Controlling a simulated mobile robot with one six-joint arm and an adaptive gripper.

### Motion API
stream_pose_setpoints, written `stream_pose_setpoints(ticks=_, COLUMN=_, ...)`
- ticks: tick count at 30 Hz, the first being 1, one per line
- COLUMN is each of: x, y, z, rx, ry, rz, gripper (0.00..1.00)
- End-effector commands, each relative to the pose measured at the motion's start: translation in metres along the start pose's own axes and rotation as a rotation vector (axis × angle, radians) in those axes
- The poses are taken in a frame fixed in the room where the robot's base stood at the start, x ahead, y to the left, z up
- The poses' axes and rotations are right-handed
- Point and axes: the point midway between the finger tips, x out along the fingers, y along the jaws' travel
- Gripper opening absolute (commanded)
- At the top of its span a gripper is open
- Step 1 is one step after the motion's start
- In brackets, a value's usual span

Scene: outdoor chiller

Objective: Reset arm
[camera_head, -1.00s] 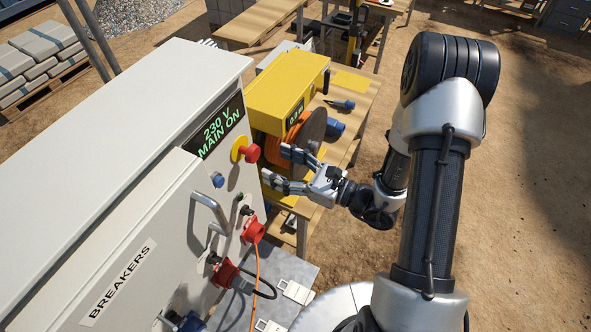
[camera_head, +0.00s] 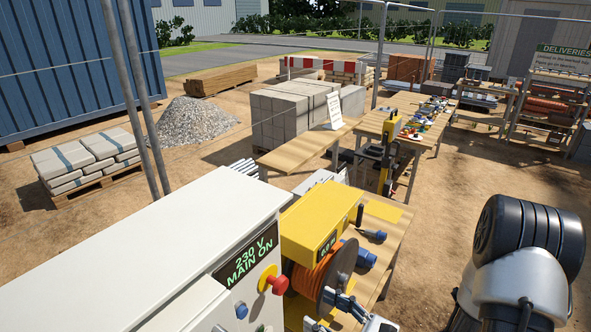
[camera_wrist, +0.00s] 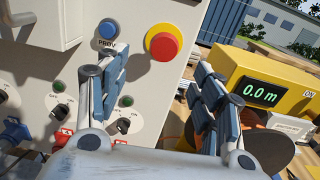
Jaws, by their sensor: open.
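My gripper (camera_wrist: 160,95) is open and empty, its two blue-padded fingers apart in the wrist view. It points at the front of a grey power cabinet (camera_wrist: 170,15), with the red emergency knob on a yellow ring (camera_wrist: 164,44) and a blue button (camera_wrist: 108,29) ahead of it. In the head view only part of the gripper (camera_head: 342,310) shows at the bottom edge, near the orange cable reel (camera_head: 318,275). The cabinet's display (camera_head: 245,262) reads "230 V MAIN ON". My arm's joint shows at the right.
The yellow reel unit (camera_head: 313,222) stands on a wooden bench (camera_head: 400,232) beside the cabinet, its display reading 0.0 m in the wrist view (camera_wrist: 262,93). A blue connector (camera_head: 371,235) lies on the bench. Open sandy ground lies right of the bench. Fence posts (camera_head: 130,90) rise behind the cabinet.

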Motion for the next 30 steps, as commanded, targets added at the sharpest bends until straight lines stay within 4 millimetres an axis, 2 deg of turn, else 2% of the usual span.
stream_pose_setpoints(ticks=4, x=0.011, y=0.032, z=0.005, rx=-0.114, ry=0.020, rz=0.173, gripper=0.61)
stream_pose_setpoints(ticks=8, x=0.012, y=0.083, z=0.005, rx=-0.294, ry=0.076, rz=0.425, gripper=0.61)
stream_pose_setpoints(ticks=12, x=-0.004, y=0.134, z=-0.009, rx=-0.517, ry=0.169, rz=0.688, gripper=0.61)
stream_pose_setpoints(ticks=16, x=-0.031, y=0.165, z=-0.032, rx=-0.747, ry=0.279, rz=0.903, gripper=0.61)
stream_pose_setpoints(ticks=18, x=-0.047, y=0.175, z=-0.047, rx=-0.882, ry=0.348, rz=1.005, gripper=0.61)
stream_pose_setpoints(ticks=22, x=-0.079, y=0.178, z=-0.074, rx=-1.147, ry=0.489, rz=1.163, gripper=0.61)
stream_pose_setpoints(ticks=27, x=-0.116, y=0.159, z=-0.098, rx=-1.518, ry=0.698, rz=1.298, gripper=0.61)
stream_pose_setpoints(ticks=30, x=-0.131, y=0.142, z=-0.101, rx=-1.717, ry=0.817, rz=1.331, gripper=0.61)
